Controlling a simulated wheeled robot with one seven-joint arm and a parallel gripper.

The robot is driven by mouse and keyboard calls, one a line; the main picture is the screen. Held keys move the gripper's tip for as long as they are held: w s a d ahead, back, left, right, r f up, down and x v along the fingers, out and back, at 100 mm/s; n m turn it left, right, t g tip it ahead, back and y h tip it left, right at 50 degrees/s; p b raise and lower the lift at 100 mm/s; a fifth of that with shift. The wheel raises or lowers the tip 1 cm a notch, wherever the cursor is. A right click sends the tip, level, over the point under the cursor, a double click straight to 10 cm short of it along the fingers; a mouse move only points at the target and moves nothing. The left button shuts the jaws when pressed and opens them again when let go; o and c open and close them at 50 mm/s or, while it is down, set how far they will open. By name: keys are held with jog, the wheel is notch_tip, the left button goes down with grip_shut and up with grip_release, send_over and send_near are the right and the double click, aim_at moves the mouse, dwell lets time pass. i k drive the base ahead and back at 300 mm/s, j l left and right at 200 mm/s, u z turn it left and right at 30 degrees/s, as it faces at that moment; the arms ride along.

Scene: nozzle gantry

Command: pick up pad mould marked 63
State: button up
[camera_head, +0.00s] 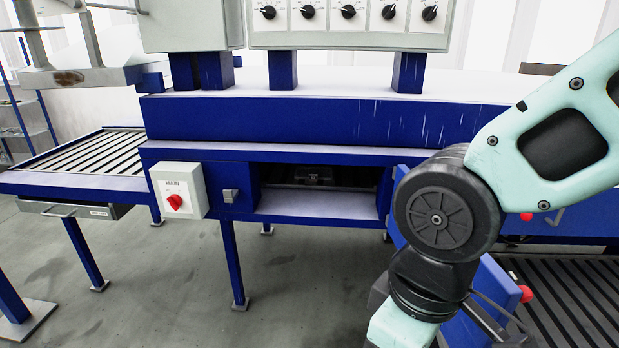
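A small dark block (313,178) sits inside the dark opening in the front of the blue machine. It has a small pale mark on its front face, too small to read, so I cannot tell whether it is the pad mould marked 63. Its lower part and surroundings are in shadow. My arm comes in from the right and bends down past the bottom edge, to the right of the opening. My gripper is out of the picture.
The opening has a pale ledge (316,204) in front. A white MAIN switch box (179,190) is left of it. Slatted roller beds stand at left (88,152) and lower right (575,300). A blue panel with a red knob (526,293) stands behind my arm. Floor (170,270) at left is mostly clear.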

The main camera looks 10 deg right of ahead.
aim_at(314, 171)
jog(key=i+j+u, duration=0.25)
jog(key=u, duration=0.2)
jog(key=i+j+u, duration=0.5)
jog(key=i+u, duration=0.15)
jog(key=u, duration=0.2)
jog(key=i+j+z, duration=0.1)
jog(key=i+z, duration=0.2)
jog(key=i+j+z, duration=0.15)
jog(key=i+z, duration=0.15)
jog(key=i+j+z, duration=0.15)
jog(key=z, duration=0.25)
jog(key=i+j+z, duration=0.2)
jog(key=z, duration=0.25)
jog(key=i+j+z, duration=0.15)
jog(key=j+z, duration=0.25)
jog(key=i+j+z, duration=0.1)
jog(key=z, duration=0.35)
jog(key=j+z, duration=0.25)
jog(key=j, duration=0.2)
jog(key=i+j, duration=0.3)
jog(key=i, duration=0.15)
